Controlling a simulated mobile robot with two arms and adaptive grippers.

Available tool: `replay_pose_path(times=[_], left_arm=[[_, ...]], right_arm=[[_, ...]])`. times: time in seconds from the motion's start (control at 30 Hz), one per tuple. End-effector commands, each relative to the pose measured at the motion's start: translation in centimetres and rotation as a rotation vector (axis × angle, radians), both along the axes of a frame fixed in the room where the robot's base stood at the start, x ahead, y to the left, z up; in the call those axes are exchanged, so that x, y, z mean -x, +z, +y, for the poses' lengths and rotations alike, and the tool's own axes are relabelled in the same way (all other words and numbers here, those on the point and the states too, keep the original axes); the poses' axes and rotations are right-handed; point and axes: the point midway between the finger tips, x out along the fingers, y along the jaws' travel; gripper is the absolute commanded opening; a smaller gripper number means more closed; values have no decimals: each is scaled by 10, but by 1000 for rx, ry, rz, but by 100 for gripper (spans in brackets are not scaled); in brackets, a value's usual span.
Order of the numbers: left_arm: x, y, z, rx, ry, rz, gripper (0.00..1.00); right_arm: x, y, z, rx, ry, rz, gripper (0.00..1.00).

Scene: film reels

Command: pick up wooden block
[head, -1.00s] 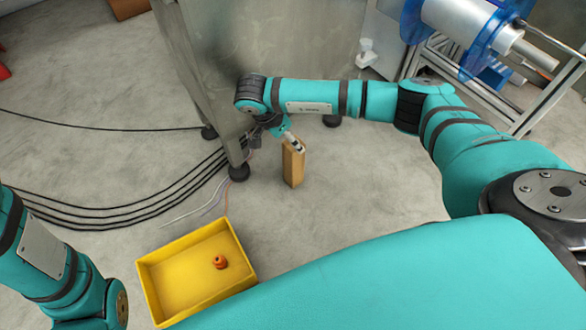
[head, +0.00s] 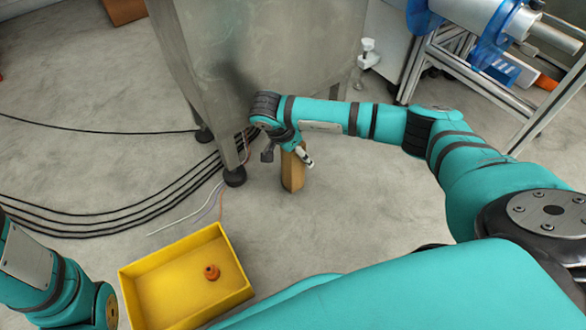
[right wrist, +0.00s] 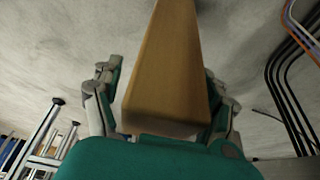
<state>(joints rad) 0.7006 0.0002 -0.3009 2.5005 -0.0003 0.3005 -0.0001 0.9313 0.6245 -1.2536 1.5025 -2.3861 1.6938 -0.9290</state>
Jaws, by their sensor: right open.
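The wooden block (head: 292,174) stands upright on the concrete floor, right of the metal cabinet's foot. My right gripper (head: 287,156) is open at its upper part, with one finger to each side. In the right wrist view the block (right wrist: 165,70) lies between the two spread fingers of the gripper (right wrist: 164,105). A narrow gap shows on the left; on the right the finger is very close, and I cannot tell if it touches. My left arm shows at the lower left of the head view, but its gripper is out of view.
A metal cabinet (head: 255,60) stands just behind and left of the block. Black cables (head: 110,215) run along the floor at left. A yellow bin (head: 185,306) holding a small orange part (head: 211,272) sits in front. The floor right of the block is clear.

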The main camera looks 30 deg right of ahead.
Motion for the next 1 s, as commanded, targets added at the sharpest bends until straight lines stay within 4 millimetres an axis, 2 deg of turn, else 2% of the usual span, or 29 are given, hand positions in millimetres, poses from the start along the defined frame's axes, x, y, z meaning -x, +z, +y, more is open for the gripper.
replay_pose_path(times=[0.1, 0.67, 1.0], left_arm=[[0, 1, 0, 0, 0, 0, 0], [0, 1, 0, 0, 0, 1, 0], [0, 2, 0, 0, 1, 1, 0]], right_arm=[[0, 2, 0, 0, 0, 0, 75], [0, 2, 0, 0, 0, -1, 2], [-1, 3, 0, 0, 0, -2, 0]])
